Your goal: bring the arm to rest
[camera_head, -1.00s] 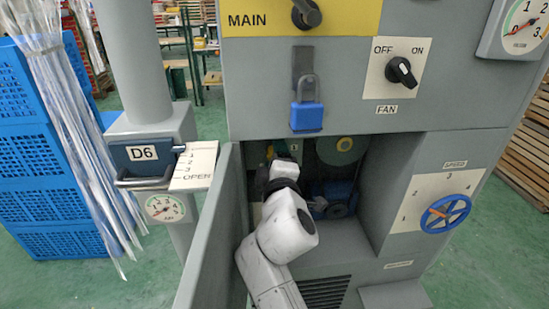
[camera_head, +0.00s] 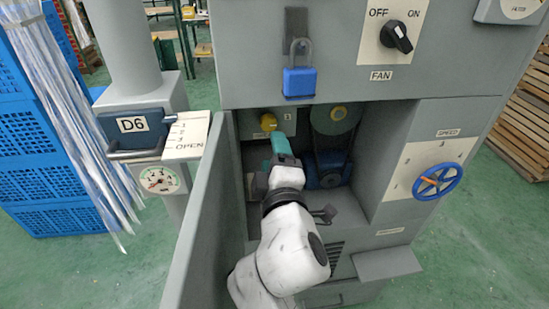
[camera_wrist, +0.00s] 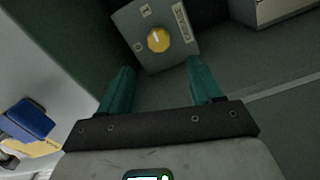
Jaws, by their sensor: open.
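My gripper (camera_wrist: 160,90) is open in the wrist view, its two teal fingers apart with nothing between them. In the head view my white arm reaches into the open compartment of the grey machine (camera_head: 265,60), and the gripper is partly hidden by my own wrist. A yellow knob (camera_wrist: 158,39) on a small grey plate (camera_wrist: 184,44) lies beyond the fingertips, apart from them. The knob also shows in the head view (camera_head: 268,122), just above the gripper.
The open door (camera_head: 205,230) stands close along my arm's left side. A motor (camera_head: 333,172) and pulley (camera_head: 335,117) sit inside to the right. A blue padlock (camera_head: 299,82) hangs above the opening. A blue handwheel (camera_head: 437,181) is at right, the D6 lever box (camera_head: 135,130) at left.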

